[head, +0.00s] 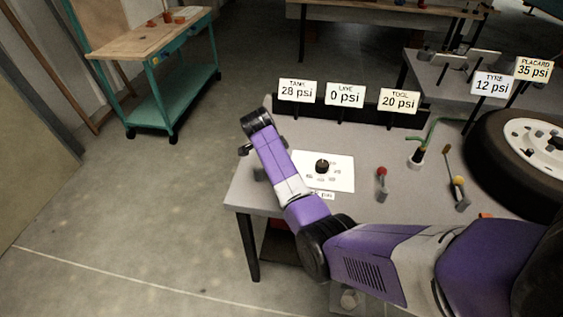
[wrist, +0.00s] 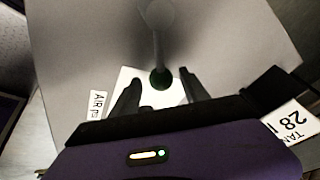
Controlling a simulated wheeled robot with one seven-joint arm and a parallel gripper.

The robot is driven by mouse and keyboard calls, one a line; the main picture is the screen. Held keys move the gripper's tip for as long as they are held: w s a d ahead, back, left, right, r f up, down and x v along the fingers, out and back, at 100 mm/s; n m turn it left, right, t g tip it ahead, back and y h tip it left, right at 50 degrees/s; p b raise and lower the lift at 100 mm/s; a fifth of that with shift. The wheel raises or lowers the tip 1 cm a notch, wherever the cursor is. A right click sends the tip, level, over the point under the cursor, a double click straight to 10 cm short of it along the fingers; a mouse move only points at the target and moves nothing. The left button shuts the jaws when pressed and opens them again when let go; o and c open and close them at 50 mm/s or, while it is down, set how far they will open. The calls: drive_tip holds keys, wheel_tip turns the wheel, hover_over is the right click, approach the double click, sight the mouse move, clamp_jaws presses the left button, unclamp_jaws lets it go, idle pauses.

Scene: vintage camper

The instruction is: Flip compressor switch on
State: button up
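My gripper (wrist: 159,82) is open, with one dark finger on each side of the knob and a visible gap to each. In the head view my gripper (head: 246,149) is at the table's left end, mostly hidden by my purple wrist, and the lever is hidden there too. Which way the lever is set I cannot tell.
The grey workbench (head: 350,207) carries a white card with a black knob (head: 322,166), a red-topped lever (head: 382,180), a yellow-topped lever (head: 459,188) and a tyre (head: 520,158). Gauge signs, including the tank sign (head: 298,91), stand along its back. Open floor lies left.

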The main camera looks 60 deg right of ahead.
drive_tip(key=shift+r, duration=0.1)
drive_tip(key=v, duration=0.7)
drive_tip(key=shift+a+r+b, duration=0.15)
drive_tip(key=shift+r+b, duration=0.15)
drive_tip(key=shift+b, duration=0.05)
